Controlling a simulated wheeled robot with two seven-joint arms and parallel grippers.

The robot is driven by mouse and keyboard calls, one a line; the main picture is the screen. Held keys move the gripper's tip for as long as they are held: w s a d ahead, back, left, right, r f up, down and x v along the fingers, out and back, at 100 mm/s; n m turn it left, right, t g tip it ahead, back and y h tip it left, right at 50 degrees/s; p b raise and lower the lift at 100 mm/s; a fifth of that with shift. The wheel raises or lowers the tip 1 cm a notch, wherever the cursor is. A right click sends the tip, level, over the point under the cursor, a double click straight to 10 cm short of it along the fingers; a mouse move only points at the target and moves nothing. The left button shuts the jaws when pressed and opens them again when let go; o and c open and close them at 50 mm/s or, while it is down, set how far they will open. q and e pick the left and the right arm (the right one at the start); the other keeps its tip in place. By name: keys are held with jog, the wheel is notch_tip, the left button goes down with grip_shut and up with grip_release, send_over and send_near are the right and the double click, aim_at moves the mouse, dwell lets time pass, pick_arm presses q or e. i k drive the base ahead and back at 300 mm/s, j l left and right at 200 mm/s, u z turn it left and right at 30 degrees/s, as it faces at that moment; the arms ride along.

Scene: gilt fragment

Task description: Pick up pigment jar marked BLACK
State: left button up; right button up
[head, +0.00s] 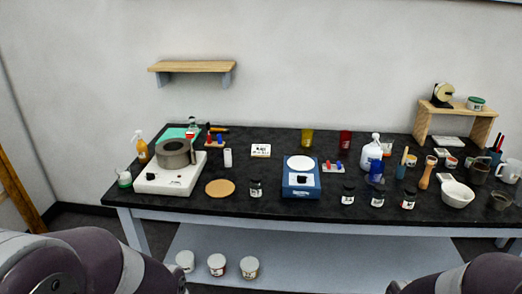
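Several small dark jars with white labels stand near the front edge of the black-topped bench. One jar (256,189) stands alone left of the blue device. Another jar (348,194) is just right of that device. The label lettering is too small to read, so I cannot tell which is marked BLACK. My arm links show at the bottom corners, but neither gripper is in view.
The black benchtop (222,207) holds a hotplate (172,182) with a grey pot, a cork disc (220,188), a blue device (301,187), a white card (261,150), a wash bottle (371,157) and a white mortar (457,194). Tubs (217,265) stand on the lower shelf.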

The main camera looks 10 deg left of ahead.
aim_at(377, 194)
jog(key=k+l, duration=0.1)
jog(key=l, duration=0.3)
jog(key=k+l, duration=0.1)
jog(key=l, duration=0.3)
jog(key=k+l, duration=0.15)
jog(key=l, duration=0.25)
